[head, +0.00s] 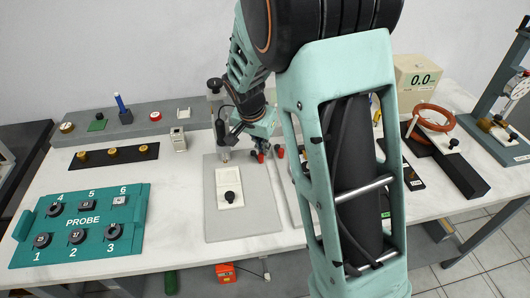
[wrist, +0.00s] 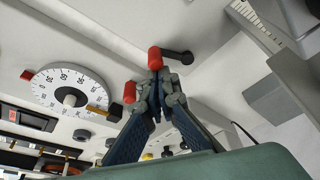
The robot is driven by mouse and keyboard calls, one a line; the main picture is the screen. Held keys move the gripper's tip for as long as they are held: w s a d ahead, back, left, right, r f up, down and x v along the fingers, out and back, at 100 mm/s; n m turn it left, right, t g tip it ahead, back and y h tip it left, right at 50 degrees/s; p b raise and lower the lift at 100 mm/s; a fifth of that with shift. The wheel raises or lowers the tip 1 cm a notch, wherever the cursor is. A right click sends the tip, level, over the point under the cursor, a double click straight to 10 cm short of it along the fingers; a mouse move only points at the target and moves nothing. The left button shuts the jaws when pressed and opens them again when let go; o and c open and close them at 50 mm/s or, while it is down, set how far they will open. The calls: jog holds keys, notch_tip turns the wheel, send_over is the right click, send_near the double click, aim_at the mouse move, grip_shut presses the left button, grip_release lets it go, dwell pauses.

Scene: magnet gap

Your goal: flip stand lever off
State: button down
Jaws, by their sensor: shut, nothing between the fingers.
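A black lever (wrist: 178,56) with a rounded end lies on a pale surface in the wrist view. A red cylinder (wrist: 155,58) stands at its left end; I cannot tell whether it is the lever's handle. My gripper (wrist: 158,82) is shut and empty, its tips close below the red cylinder in the picture; contact cannot be told. A second red cylinder (wrist: 130,92) is just left of the fingers. In the head view my gripper (head: 262,150) is low behind the grey plate, and my arm hides much of this area.
A white dial (wrist: 68,88) is left of the fingers in the wrist view. In the head view, a grey base plate (head: 261,218) lies left of my arm, a teal PROBE board (head: 133,222) at left, and an orange coil (head: 432,117) at right. Bare table (head: 180,205) shows between board and plate.

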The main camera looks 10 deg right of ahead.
jog(key=shift+s+a+b, duration=0.3)
jog(key=shift+a+b, duration=0.2)
jog(key=shift+b, duration=0.1)
jog(key=shift+s+a+m, duration=0.1)
jog(key=shift+a+m, duration=0.1)
jog(key=shift+m, duration=0.4)
jog(key=v, duration=1.2)
jog(key=shift+a, duration=0.2)
jog(key=shift+w+b, duration=0.25)
jog(key=shift+b, duration=0.05)
